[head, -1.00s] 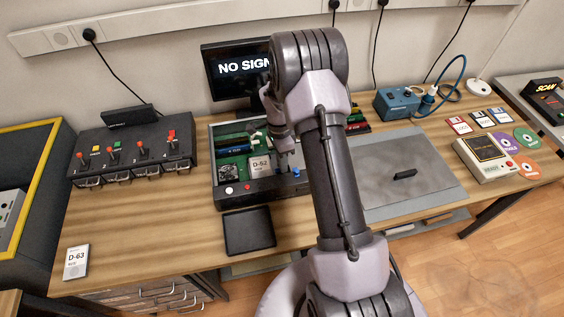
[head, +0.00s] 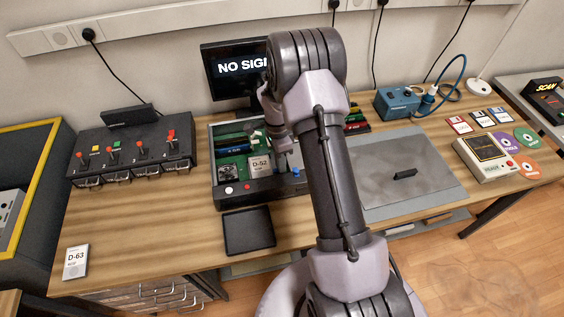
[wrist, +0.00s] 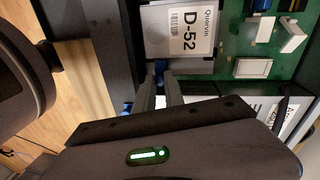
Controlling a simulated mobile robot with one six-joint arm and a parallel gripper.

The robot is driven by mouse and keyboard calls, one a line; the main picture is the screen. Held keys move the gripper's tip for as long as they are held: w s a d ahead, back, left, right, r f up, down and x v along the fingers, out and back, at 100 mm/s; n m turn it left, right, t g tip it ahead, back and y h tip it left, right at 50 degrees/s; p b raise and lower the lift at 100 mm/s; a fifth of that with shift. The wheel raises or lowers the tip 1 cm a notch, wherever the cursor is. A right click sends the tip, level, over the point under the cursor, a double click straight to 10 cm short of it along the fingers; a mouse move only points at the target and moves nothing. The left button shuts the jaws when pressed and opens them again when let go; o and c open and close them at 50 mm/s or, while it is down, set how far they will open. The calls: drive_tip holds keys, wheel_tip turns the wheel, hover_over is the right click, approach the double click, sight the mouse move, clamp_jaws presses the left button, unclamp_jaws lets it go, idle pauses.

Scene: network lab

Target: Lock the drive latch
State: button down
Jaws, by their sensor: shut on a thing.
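The drive labelled D-52 (head: 260,163) sits in the open computer case (head: 232,197), and it shows at the top of the wrist view (wrist: 185,30). My gripper (wrist: 162,78) is down inside the case at the drive's edge. Its fingers are close together around a small blue part (wrist: 160,67), which looks like the drive latch. The fingers hide most of this part, so its exact position is hard to tell. A second blue part (wrist: 127,107) lies beside the fingers, on the case side. In the head view my arm covers part of the case.
A monitor (head: 236,68) stands behind the case. A black tray (head: 249,231) lies in front. A switch box (head: 134,150) is at left, and a drive labelled D-63 (head: 76,262) lies at the front left. A grey mat (head: 420,150) is at right.

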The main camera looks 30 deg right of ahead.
drive_tip(key=shift+w+a, duration=0.2)
drive_tip(key=shift+a, duration=0.4)
drive_tip(key=c, duration=1.8)
unclamp_jaws()
drive_tip(key=shift+c, duration=0.2)
drive_tip(key=shift+o, duration=0.7)
drive_tip(key=shift+a, duration=0.1)
drive_tip(key=shift+r, duration=0.1)
wheel_tip(320, 180, up, 17)
drive_tip(key=w+p, duration=0.2)
drive_tip(key=p, duration=0.2)
drive_tip(key=shift+w, duration=0.25)
